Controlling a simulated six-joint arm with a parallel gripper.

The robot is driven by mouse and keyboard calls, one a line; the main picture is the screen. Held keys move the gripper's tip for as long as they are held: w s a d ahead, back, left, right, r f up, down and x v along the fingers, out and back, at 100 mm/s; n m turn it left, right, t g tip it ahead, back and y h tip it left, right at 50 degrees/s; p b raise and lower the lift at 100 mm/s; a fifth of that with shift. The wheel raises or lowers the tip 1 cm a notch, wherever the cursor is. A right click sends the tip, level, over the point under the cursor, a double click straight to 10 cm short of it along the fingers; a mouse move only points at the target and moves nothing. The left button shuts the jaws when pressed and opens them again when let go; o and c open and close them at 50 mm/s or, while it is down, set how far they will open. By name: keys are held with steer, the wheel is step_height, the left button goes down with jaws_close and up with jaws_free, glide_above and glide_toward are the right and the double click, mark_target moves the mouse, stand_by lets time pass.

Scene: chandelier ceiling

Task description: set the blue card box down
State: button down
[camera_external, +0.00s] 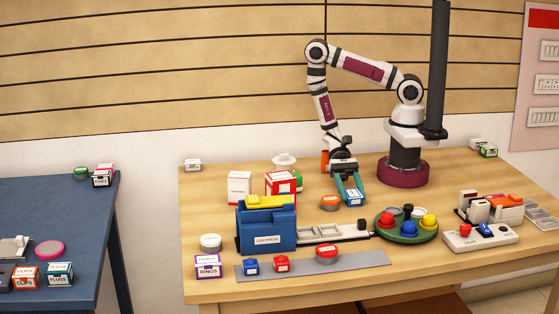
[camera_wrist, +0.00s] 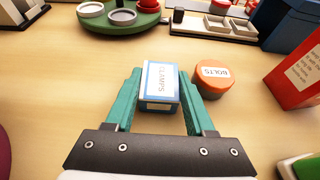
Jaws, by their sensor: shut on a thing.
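The blue card box (camera_wrist: 160,84) has a white top label reading CLAMPS and blue edges. It sits between the two teal fingers of my gripper (camera_wrist: 161,95) in the wrist view. In the external view the box (camera_external: 354,197) shows at the tips of my gripper (camera_external: 350,190), low over the wooden table. My gripper is shut on the box. I cannot tell whether the box's underside touches the table.
An orange round tin labelled BOLTS (camera_wrist: 212,77) stands close beside the right finger in the wrist view. A green round tray (camera_external: 406,229) with coloured pieces, a blue cap press (camera_external: 267,226) and a red-and-white box (camera_external: 280,186) stand around. Bare table (camera_wrist: 60,85) lies left of my gripper in the wrist view.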

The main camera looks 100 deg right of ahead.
steer(key=c, duration=0.5)
jaws_free()
steer(key=shift+d, duration=0.1)
steer(key=v, duration=0.7)
steer(key=shift+d+r, duration=0.15)
steer(key=shift+d, duration=0.05)
steer(key=s+r+n+h, duration=0.2)
steer(key=r+n+h, duration=0.1)
steer(key=r, duration=0.3)
steer(key=s+d+r+n+h, duration=0.1)
steer(key=s+r+n+h, duration=0.2)
steer(key=r+n+h, duration=0.1)
steer(key=s+d+r+n+h, duration=0.1)
steer(key=s+r+n+h, duration=0.2)
steer(key=r, duration=0.5)
steer(key=shift+s+r+n+g+h, duration=0.15)
steer(key=shift+n+h, duration=0.15)
steer(key=shift+n, duration=0.25)
steer(key=shift+r+n+g+h, duration=0.2)
steer(key=shift+n+h, duration=0.1)
steer(key=shift+n, duration=0.25)
steer(key=shift+s+d+r, duration=0.15)
steer(key=shift+d, duration=0.05)
